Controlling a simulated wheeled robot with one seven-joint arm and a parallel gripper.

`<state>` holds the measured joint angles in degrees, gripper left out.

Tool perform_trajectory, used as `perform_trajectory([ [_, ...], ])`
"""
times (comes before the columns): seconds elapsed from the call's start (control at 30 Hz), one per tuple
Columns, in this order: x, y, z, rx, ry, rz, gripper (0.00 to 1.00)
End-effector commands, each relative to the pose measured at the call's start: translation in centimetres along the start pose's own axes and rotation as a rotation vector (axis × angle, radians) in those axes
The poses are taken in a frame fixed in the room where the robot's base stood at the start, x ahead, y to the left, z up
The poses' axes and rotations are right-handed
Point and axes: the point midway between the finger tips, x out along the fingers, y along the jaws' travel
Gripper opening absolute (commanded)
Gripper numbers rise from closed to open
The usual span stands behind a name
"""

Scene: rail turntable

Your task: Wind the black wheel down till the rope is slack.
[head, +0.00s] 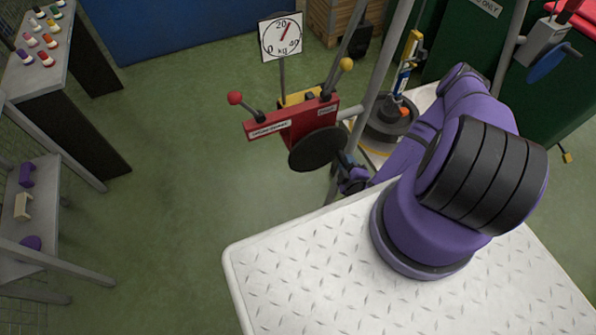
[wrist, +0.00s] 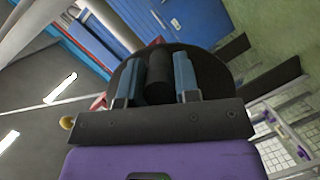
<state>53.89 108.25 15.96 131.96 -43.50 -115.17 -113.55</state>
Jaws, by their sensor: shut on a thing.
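The black wheel (head: 318,148) is a dark disc on the front of a red box (head: 300,122) on a stand. My gripper (head: 350,172) is at the wheel's lower right edge in the head view, partly hidden by my arm. In the wrist view its two blue fingers (wrist: 160,78) are shut on the wheel's black handle (wrist: 159,72), one on each side, with the disc (wrist: 218,78) behind. A dial (head: 281,38) marked 0, 20 and 40 kg stands above the box, its red needle pointing up, slightly right of 20. I cannot make out the rope.
A red-knobbed lever (head: 235,98) and a yellow-knobbed lever (head: 346,65) stick up from the box. A grey pole (head: 384,65) rises just behind it. A dark round base (head: 388,125) with a yellow post stands right of that. The green floor (head: 190,160) to the left is clear.

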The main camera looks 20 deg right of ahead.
Motion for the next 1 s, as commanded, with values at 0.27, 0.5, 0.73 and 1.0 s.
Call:
perform_trajectory([
  [0.27, -0.1, 1.0, 0.0, -0.102, -0.007, 0.034, 0.0],
  [0.5, -0.1, 1.4, -0.1, -0.146, -0.007, 0.049, 0.0],
  [0.73, -0.1, 1.4, -0.1, -0.147, -0.007, 0.049, 0.36],
  [1.0, -0.1, 1.4, -0.1, -0.146, -0.007, 0.048, 0.64],
])
